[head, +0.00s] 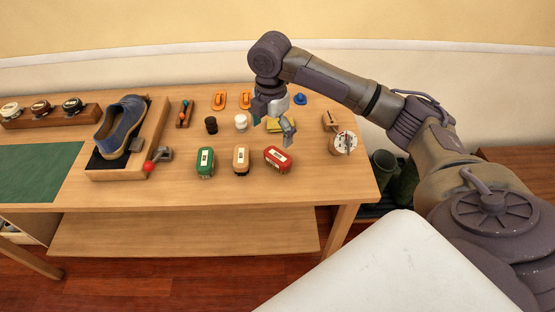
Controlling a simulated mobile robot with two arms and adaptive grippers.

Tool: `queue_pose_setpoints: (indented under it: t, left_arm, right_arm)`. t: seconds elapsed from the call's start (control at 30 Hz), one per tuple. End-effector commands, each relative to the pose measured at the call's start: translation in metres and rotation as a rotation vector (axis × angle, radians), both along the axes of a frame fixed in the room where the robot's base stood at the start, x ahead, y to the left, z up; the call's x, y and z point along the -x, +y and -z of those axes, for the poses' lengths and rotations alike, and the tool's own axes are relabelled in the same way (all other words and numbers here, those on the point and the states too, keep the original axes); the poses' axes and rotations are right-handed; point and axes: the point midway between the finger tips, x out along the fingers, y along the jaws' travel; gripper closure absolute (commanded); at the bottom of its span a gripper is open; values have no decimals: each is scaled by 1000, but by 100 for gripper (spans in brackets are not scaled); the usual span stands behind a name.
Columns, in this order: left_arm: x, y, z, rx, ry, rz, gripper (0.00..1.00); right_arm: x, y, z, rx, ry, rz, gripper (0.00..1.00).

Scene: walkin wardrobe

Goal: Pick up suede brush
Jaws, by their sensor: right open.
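Three block brushes with white labels stand in a row along the front of the table: a green one (205,162), a tan one (241,159) and a red one (278,159). The labels are too small to read, so I cannot tell which is the suede brush. My right gripper (286,133) is open and empty, pointing down just behind and above the red brush. It partly covers a yellow item (274,125) on the table. My left gripper is not in view.
A blue shoe (121,126) sits in a wooden tray (119,174) at left, with a red-knobbed clamp (160,158). Black (211,125) and white (241,122) small jars stand behind the brushes. A round tin (343,143) is at right.

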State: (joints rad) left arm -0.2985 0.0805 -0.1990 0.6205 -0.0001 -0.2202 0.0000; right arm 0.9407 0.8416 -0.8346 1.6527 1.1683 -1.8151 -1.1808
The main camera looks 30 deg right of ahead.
Motion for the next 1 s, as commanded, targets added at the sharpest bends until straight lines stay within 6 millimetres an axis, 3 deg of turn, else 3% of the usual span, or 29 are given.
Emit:
queue_pose_setpoints:
  t: [0.07, 0.17, 0.5, 0.83, 1.0]
  left_arm:
    - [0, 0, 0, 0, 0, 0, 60]
    - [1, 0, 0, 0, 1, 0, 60]
    - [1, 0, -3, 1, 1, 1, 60]
    - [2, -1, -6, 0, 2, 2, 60]
    - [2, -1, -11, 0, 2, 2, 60]
  right_arm:
    - [-4, -12, -13, 2, 5, -10, 0]
    - [-5, -17, -14, 0, 12, -19, 0]
    - [-4, -17, 46, -1, 14, -20, 0]
    - [-4, -18, 75, 0, 12, -19, 0]
    - [-3, -21, 101, -1, 13, -20, 0]
